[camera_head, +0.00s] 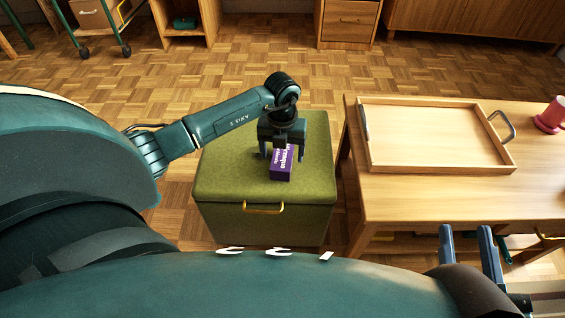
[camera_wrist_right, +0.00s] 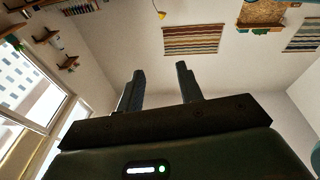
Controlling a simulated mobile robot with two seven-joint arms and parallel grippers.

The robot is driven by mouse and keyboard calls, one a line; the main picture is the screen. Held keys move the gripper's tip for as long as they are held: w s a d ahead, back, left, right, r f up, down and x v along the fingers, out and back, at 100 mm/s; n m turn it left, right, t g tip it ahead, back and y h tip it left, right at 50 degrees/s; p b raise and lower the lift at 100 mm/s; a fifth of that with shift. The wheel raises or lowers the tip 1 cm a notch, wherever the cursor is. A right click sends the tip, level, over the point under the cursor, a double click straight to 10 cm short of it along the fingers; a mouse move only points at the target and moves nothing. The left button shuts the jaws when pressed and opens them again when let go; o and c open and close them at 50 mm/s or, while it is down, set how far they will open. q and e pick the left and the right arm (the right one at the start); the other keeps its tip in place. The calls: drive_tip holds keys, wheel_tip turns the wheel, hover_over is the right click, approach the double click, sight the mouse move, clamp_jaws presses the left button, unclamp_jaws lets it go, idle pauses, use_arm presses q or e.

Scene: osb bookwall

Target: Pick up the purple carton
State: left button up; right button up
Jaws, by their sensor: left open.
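The purple carton (camera_head: 282,167) with white lettering sits on top of the green upholstered box (camera_head: 230,172) in the head view. My left gripper (camera_head: 281,150) points down right at the carton, its fingers at the carton's far part. The fingers are open; whether they touch the carton cannot be told. My right gripper (camera_head: 468,243) is at the lower right, by the wooden table's front edge. In the right wrist view its two fingers (camera_wrist_right: 160,90) stand apart with nothing between them.
A wooden table (camera_head: 440,205) on the right bears a wooden tray (camera_head: 435,135) with metal handles and a pink object (camera_head: 550,117). A cabinet (camera_head: 347,22) and a wheeled cart (camera_head: 92,18) stand at the back. Parquet floor lies open behind the green box.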

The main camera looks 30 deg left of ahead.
sight(282, 160)
use_arm(q)
wheel_tip(282, 160, down, 5)
drive_tip(key=b, duration=0.2)
drive_tip(key=shift+s+a+r+b, duration=0.1)
drive_tip(key=shift+b, duration=0.2)
drive_tip(key=shift+f, duration=0.2)
drive_tip(key=shift+r, duration=0.1)
drive_tip(key=c, duration=1)
use_arm(e)
drive_tip(key=shift+a+r+y, duration=0.1)
drive_tip(key=shift+a+y, duration=0.1)
drive_tip(key=shift+y, duration=0.1)
